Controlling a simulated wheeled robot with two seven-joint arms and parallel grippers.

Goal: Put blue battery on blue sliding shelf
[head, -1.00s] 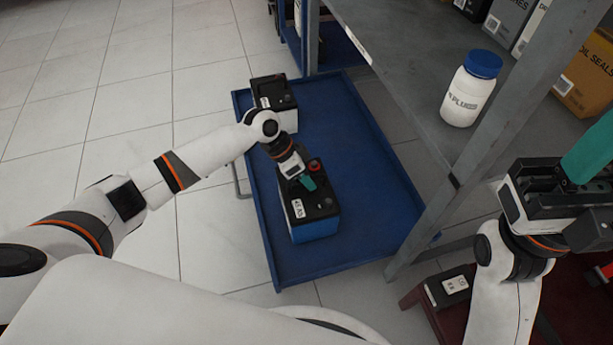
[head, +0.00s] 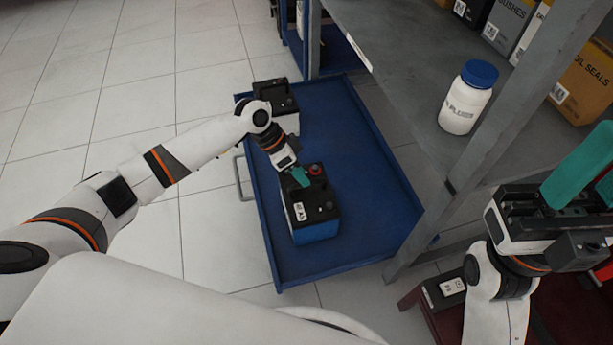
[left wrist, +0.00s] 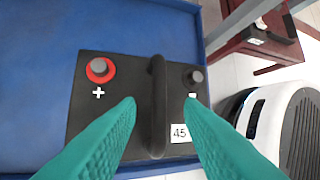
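The blue battery (head: 318,230) has a blue lower body, a black top, a red terminal and a white label. It sits upright on the blue sliding shelf (head: 375,215), toward the near end. The left wrist view shows its black top and raised handle (left wrist: 158,95). My left gripper (head: 300,177) is over the battery. Its two teal fingers (left wrist: 160,108) are apart, one on each side of the handle, with gaps to it. My right gripper (head: 580,170) is at the right by the rack; one teal finger shows clearly, so its opening is unclear.
Another dark battery (head: 275,97) stands at the shelf's far end. A grey rack (head: 410,75) above holds a white jar with a blue lid (head: 467,98) and boxes. A red stand (head: 412,297) with a dark battery is at lower right. The shelf's right side is bare.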

